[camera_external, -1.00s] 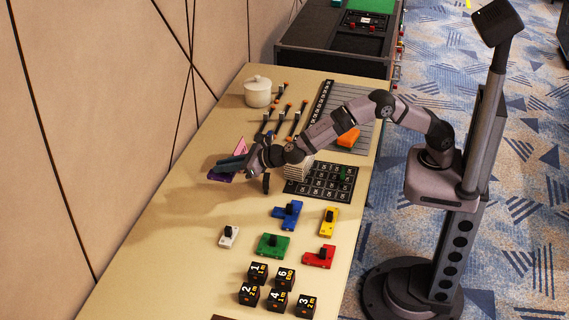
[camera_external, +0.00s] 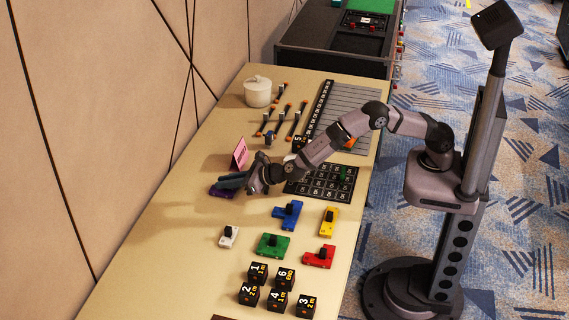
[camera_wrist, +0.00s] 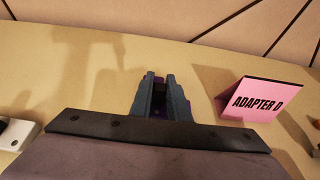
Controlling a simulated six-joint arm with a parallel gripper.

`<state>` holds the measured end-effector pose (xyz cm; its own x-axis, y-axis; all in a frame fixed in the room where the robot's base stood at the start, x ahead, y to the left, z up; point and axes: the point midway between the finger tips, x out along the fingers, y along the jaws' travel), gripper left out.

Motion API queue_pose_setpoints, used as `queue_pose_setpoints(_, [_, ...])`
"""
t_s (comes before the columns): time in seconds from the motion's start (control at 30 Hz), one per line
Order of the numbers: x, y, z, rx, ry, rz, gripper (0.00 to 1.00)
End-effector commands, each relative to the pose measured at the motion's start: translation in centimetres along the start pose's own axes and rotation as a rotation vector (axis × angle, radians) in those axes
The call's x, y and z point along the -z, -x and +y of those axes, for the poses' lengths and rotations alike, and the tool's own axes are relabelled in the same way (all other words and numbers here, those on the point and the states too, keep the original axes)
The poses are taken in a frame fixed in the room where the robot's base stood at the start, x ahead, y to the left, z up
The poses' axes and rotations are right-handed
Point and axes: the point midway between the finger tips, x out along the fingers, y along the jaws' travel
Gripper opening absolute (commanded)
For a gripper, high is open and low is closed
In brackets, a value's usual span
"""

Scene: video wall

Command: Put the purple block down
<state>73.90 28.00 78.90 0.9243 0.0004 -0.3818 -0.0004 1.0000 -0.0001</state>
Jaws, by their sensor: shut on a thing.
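The purple block (camera_external: 219,192) is at the far left side of the table, held at the tips of my gripper (camera_external: 229,183). In the wrist view, bits of the purple block (camera_wrist: 186,111) show between and beside the two grey fingers (camera_wrist: 157,100), which hide most of it. My gripper is shut on it. The block is low over bare tabletop; I cannot tell whether it touches the table.
A pink "ADAPTER D" sign (camera_wrist: 252,98) stands close on the right in the wrist view, and behind the gripper externally (camera_external: 240,154). A white piece (camera_external: 229,236), a blue piece (camera_external: 288,214) and a green piece (camera_external: 272,245) lie nearer the camera. The table's left side is largely clear.

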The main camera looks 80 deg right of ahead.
Motion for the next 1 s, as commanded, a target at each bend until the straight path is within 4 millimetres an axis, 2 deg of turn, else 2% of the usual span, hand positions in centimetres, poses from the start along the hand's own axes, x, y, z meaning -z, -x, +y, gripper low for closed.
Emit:
queue_pose_setpoints(0.27, [0.4,-0.2,0.0,0.0,0.0,-0.001,0.0])
queue_pose_setpoints(0.3, [0.2,-0.1,0.0,0.0,0.0,0.0,0.25])
queue_pose_setpoints(0.33, [0.2,-0.1,0.0,0.0,0.0,0.0,0.32])
queue_pose_setpoints(0.37, [0.2,-0.1,0.0,0.0,0.0,0.0,0.34])
queue_pose_setpoints(0.8, [-0.2,0.1,0.0,0.0,0.0,0.0,0.34])
queue_pose_setpoints(1.0, [-0.1,1.7,0.1,-0.002,0.0,0.0,0.34])
